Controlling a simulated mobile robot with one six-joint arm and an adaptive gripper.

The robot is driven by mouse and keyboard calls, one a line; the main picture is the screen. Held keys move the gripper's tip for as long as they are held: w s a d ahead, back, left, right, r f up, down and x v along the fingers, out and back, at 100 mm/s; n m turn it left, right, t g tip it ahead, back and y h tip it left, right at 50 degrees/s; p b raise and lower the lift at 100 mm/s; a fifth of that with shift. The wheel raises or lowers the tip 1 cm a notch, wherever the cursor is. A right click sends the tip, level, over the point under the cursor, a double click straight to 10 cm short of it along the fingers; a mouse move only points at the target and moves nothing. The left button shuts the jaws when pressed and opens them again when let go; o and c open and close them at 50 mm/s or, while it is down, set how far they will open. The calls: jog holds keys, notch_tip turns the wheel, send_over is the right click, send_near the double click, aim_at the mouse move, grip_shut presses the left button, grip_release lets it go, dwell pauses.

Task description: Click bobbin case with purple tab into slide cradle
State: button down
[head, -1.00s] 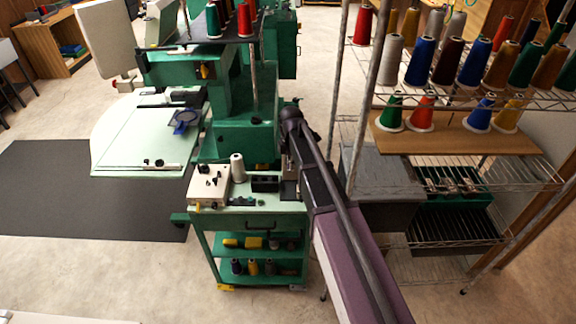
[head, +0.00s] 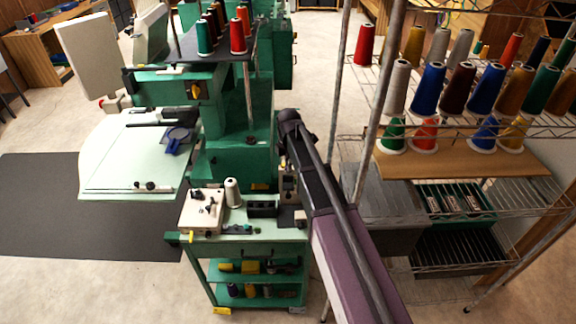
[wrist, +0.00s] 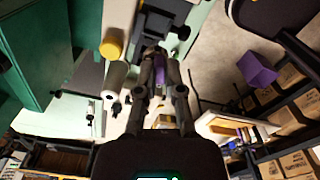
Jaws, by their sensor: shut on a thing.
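My gripper (wrist: 160,92) shows in the wrist view, its two fingers closed around a small dark piece with a purple part (wrist: 160,68), which fits the bobbin case with the purple tab. Much of the piece is hidden between the fingers. In the head view my arm reaches over the right side of the green cart, and the fingertips and held piece are too small or hidden to make out there. I cannot clearly pick out the slide cradle in either view.
The green cart (head: 262,240) carries a white box with knobs (head: 203,212), a white thread cone (head: 232,192) and a black box (head: 262,209). A green embroidery machine (head: 232,150) stands behind. A wire rack of thread cones (head: 520,185) stands close to my arm's right.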

aim_at(289, 187)
jog(key=shift+f, duration=0.15)
jog(key=shift+f+b, duration=3.15)
jog(key=shift+b, duration=0.15)
jog(key=shift+f+b, duration=0.7)
jog(key=shift+r, duration=0.1)
jog(key=c, duration=0.7)
grip_release()
jog(key=shift+r, duration=0.2)
